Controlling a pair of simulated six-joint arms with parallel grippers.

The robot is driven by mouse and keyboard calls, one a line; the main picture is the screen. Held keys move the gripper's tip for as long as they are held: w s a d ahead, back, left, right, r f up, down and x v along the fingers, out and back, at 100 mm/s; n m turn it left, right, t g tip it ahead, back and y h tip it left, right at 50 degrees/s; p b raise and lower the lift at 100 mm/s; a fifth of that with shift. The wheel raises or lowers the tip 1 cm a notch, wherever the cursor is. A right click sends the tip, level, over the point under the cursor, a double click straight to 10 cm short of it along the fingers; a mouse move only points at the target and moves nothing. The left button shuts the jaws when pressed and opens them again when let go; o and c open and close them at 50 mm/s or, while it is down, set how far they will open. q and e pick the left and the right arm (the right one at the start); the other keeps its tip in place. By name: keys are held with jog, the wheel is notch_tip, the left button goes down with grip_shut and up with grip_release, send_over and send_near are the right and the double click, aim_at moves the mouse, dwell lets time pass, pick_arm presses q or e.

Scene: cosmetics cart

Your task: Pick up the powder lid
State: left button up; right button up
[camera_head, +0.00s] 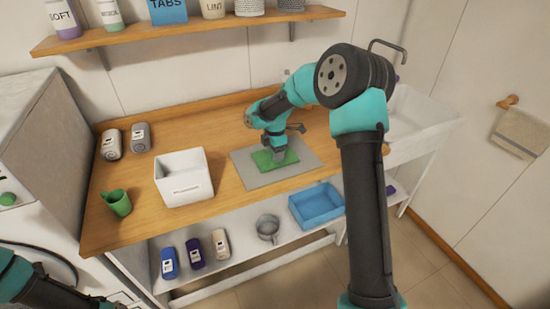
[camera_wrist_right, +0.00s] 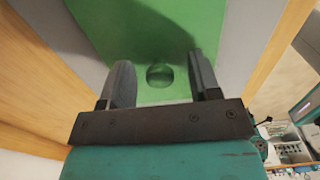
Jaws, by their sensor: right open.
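My right gripper (camera_head: 277,155) is low over the lid. In the right wrist view its two fingers (camera_wrist_right: 162,75) are apart, one on each side of the knob, with gaps visible. Whether the fingertips touch the lid is unclear. My left arm shows at the lower left; its gripper is out of frame.
Two bottles stand at the back left. A lower shelf holds several bottles, a metal cup (camera_head: 267,227) and a blue tray (camera_head: 317,205). A white basin (camera_head: 420,122) is at right.

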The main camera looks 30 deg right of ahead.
jog(key=c, duration=1)
jog(key=shift+r, duration=1.35)
jog(key=s+a+r, duration=0.2)
jog(key=s+a, duration=0.6)
jog(key=s, duration=0.5)
jog(key=shift+s+a+r, duration=0.15)
jog(key=shift+s+a, duration=0.05)
jog(key=shift+s, duration=0.1)
